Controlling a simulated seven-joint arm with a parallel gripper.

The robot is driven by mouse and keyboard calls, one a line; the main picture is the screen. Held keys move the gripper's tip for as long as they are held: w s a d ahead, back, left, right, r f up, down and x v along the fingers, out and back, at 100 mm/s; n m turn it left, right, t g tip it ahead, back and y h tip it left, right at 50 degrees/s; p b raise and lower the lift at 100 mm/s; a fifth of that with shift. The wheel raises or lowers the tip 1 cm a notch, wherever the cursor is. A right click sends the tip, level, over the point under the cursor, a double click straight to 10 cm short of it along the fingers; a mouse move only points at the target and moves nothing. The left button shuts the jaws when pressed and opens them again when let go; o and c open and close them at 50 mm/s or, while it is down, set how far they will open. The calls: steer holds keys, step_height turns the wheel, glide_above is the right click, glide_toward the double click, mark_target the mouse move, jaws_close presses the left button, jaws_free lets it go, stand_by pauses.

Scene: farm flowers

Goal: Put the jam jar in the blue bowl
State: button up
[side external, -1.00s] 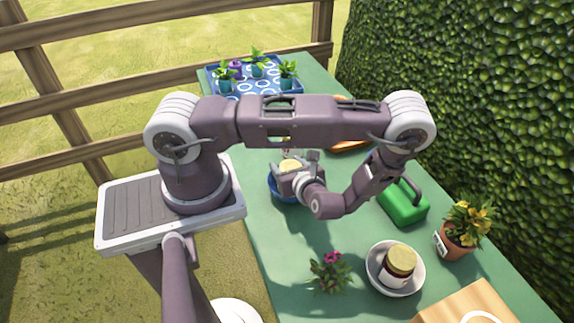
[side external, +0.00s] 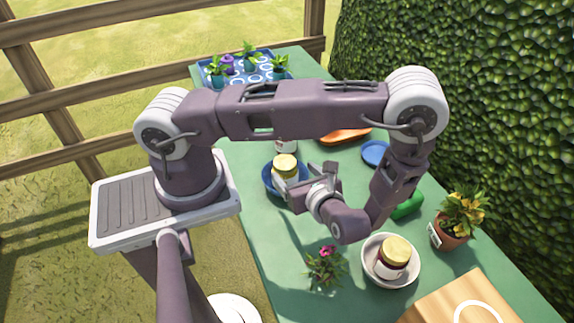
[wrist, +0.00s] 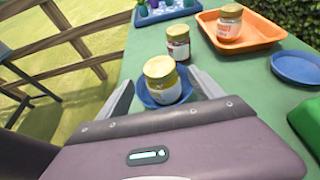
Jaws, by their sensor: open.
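A jam jar with a pale yellow lid (side external: 285,166) stands in the blue bowl (side external: 268,185) on the green table. The jar also shows in the wrist view (wrist: 161,84), in the blue bowl (wrist: 144,98), whose rim is partly hidden by the jar and my fingers. It leans slightly in that view. My gripper (side external: 307,180) is open, to the right of the jar in the side view, with its fingers pointing toward it. In the wrist view the jar is seen between and beyond the two fingertips, apparently clear of them.
Another jar (side external: 393,258) sits in a white bowl (side external: 370,270) near a potted yellow flower (side external: 456,222). A red jar (wrist: 178,43) stands behind the blue bowl; another jar (wrist: 229,24) is in an orange tray (wrist: 262,36). A blue plate (wrist: 296,68) and green object (wrist: 306,122) lie right.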

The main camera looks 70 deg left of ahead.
steer(key=s+d+r+n+t+h, duration=0.2)
steer(key=r+n, duration=0.4)
steer(key=r, duration=0.4)
steer(key=s+d+r+n+t+h, duration=0.1)
steer(key=s+d+r+n+h, duration=0.2)
steer(key=r+n+h, duration=0.3)
steer(key=s+d+r+n+t+h, duration=0.2)
steer(key=s+d+r+n+h, duration=0.1)
steer(key=r, duration=1)
steer(key=d+n+h, duration=0.1)
steer(key=n+h, duration=0.1)
steer(key=n, duration=0.1)
steer(key=shift+s+r+t+h, duration=0.15)
steer(key=shift+r+t+h, duration=0.15)
